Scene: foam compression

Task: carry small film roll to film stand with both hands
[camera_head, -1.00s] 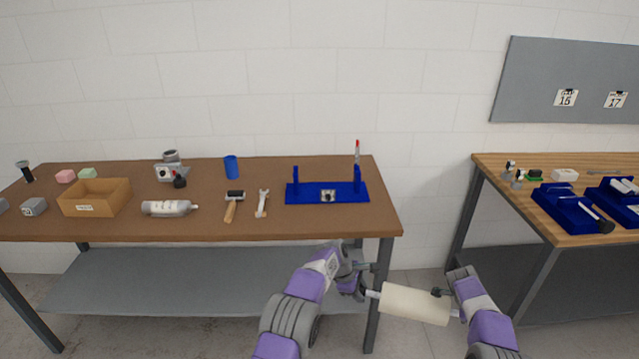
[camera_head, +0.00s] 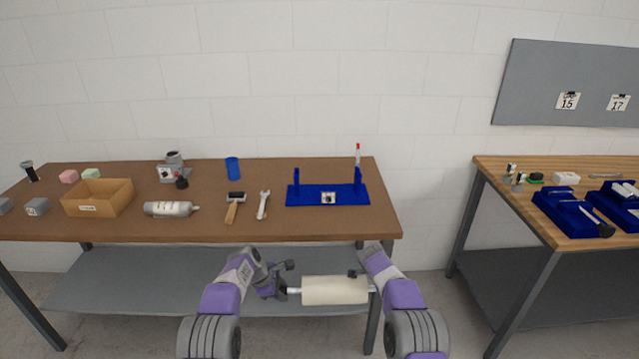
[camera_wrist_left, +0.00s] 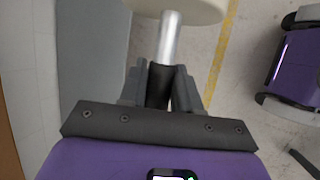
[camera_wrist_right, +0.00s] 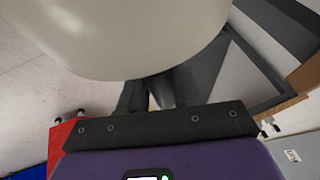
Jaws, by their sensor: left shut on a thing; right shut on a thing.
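The small film roll (camera_head: 335,290) is a cream cylinder with a metal rod sticking out of its ends. It hangs level in the air in front of the brown table, below the tabletop. My left gripper (camera_head: 286,289) is shut on the rod at its left end; the left wrist view shows the rod (camera_wrist_left: 170,40) between the fingers. My right gripper (camera_head: 368,280) is at the roll's right end, shut on it; in the right wrist view the roll (camera_wrist_right: 130,35) hides most of the fingertips. The blue film stand (camera_head: 310,195) with two uprights stands on the table.
The brown table (camera_head: 130,225) also holds a wrench (camera_head: 263,204), a hammer (camera_head: 232,212), a bottle (camera_head: 168,209), a blue cup (camera_head: 232,168) and an open box (camera_head: 98,197). A second table (camera_head: 500,190) with blue trays is at right.

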